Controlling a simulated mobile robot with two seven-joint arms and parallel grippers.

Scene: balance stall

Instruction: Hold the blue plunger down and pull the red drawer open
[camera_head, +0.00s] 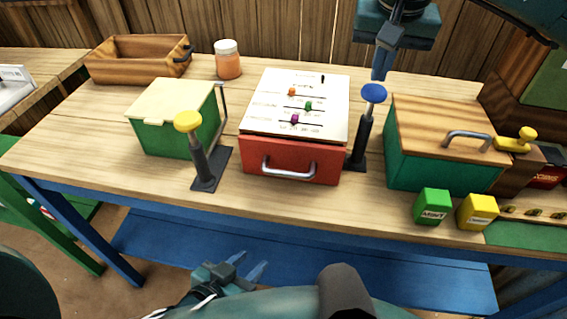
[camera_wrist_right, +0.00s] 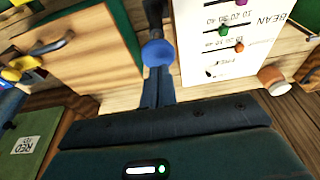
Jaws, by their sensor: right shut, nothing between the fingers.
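The red drawer (camera_head: 262,160) with its silver handle (camera_head: 289,171) is the front of a box with a white top panel; it looks shut. The blue plunger (camera_head: 374,93) has a round blue knob on a dark post just right of the box, and the knob stands high. It also shows in the right wrist view (camera_wrist_right: 158,53). My right gripper (camera_head: 380,77) is shut and empty, pointing down with its tips just above or behind the blue knob; I cannot tell if they touch. My left gripper (camera_head: 250,264) is open and empty, low in front of the table.
A yellow-knobbed plunger (camera_head: 188,122) stands left of the drawer, beside a green box (camera_head: 178,140) with a pale lid. A wood-lidded green box (camera_head: 402,160) is on the right, with green (camera_head: 432,206) and yellow (camera_head: 477,212) packets before it. An orange jar (camera_head: 228,65) stands behind.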

